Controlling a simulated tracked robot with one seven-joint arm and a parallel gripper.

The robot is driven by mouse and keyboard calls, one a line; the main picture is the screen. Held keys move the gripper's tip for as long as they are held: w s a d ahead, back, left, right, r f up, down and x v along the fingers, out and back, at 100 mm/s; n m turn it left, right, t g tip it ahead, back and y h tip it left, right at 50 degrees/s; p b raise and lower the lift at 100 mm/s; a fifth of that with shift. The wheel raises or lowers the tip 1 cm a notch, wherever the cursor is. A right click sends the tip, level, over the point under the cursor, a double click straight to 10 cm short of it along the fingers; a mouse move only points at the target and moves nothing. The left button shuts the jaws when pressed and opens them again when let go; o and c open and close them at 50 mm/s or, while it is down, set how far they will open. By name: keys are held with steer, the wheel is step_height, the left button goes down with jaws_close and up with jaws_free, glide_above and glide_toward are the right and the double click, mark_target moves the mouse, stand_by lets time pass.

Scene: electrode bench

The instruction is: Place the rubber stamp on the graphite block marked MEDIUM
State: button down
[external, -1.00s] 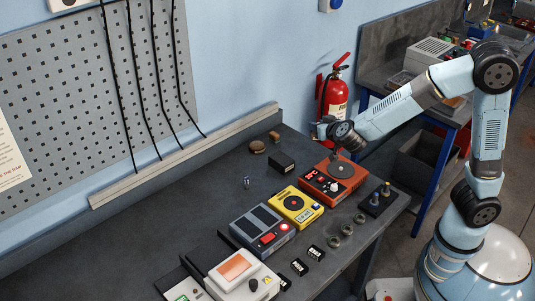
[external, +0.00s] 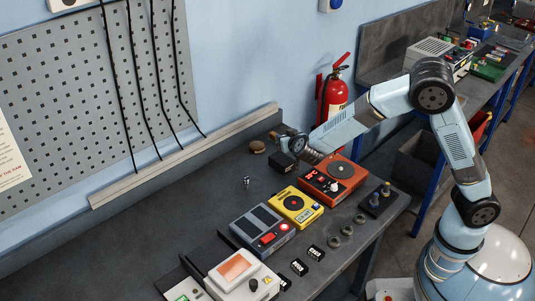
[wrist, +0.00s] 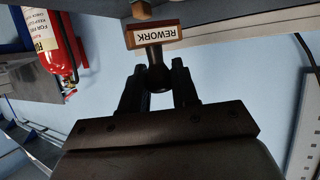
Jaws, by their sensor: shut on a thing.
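My gripper (wrist: 158,85) is shut on the dark handle of a rubber stamp (wrist: 156,37). The stamp has a wooden base with a white label reading REWORK, and it points away from the jaws in the wrist view.
An orange device (external: 333,181), a yellow device (external: 296,206), a grey device (external: 262,231) and a white device (external: 243,275) form a row. Several metal rings (external: 347,229) lie in front. A fire extinguisher (external: 334,97) hangs behind.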

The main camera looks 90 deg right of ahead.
steer(key=shift+w+d+f, duration=0.2)
steer(key=shift+w+f, duration=0.15)
steer(key=shift+f, duration=0.2)
step_height(320, 180, down, 3)
steer(key=shift+w+f, duration=0.15)
steer(key=c, duration=0.8)
jaws_free()
steer(key=shift+c, duration=0.2)
